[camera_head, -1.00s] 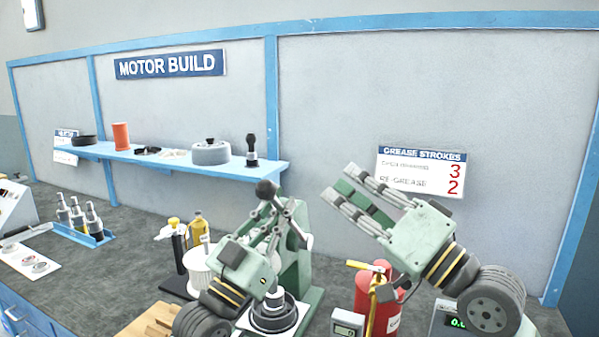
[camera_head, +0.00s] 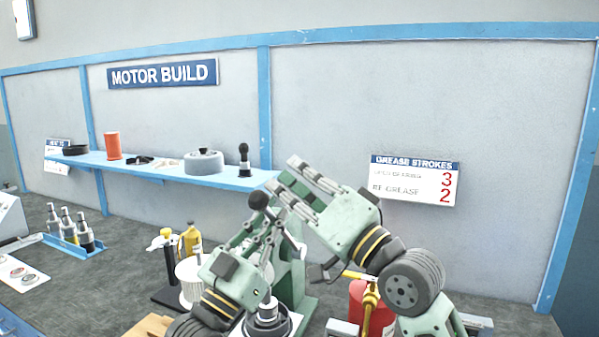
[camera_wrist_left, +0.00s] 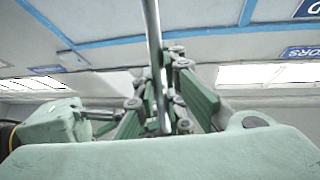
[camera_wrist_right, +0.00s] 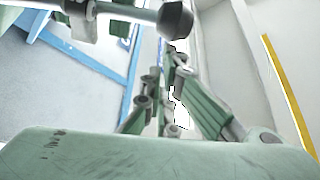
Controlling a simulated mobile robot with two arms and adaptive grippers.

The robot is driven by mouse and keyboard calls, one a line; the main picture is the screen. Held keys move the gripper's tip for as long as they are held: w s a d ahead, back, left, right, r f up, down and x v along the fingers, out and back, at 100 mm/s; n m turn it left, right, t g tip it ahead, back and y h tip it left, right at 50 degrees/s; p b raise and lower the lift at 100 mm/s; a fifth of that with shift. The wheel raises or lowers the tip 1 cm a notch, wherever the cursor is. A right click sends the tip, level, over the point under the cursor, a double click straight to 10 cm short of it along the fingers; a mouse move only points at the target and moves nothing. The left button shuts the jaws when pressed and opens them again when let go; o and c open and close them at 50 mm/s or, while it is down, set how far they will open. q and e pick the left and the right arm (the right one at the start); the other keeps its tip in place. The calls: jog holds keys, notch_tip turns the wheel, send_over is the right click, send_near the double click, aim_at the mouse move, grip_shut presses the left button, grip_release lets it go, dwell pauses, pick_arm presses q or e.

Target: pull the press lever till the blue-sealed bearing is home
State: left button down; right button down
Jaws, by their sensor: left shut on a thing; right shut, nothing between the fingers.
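The green press (camera_head: 291,275) stands at the middle of the bench. Its lever ends in a dark ball knob (camera_head: 258,200). My left gripper (camera_head: 273,224) is shut on the lever, below the knob. In the left wrist view the lever's metal rod (camera_wrist_left: 153,45) runs between the fingers. My right gripper (camera_head: 297,180) is shut and empty, just above and right of the knob. The knob also shows close by in the right wrist view (camera_wrist_right: 175,20). A round metal part (camera_head: 267,310) sits at the press base, partly hidden by my left gripper. I cannot make out the blue-sealed bearing.
A white ribbed canister (camera_head: 188,283) and a yellow bottle (camera_head: 190,240) stand to the left. A blue shelf (camera_head: 150,168) with parts hangs behind.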

jog(key=shift+s+f, duration=0.1)
pick_arm(q)
jog(key=shift+r, duration=0.1)
pick_arm(e)
jog(key=shift+s+a+f+n+g, duration=0.3)
jog(key=shift+s+f+n, duration=0.2)
jog(key=shift+s, duration=0.25)
pick_arm(q)
jog(key=c, duration=1.8)
grip_release()
pick_arm(e)
jog(key=shift+w+y, duration=0.15)
jog(key=shift+y, duration=0.15)
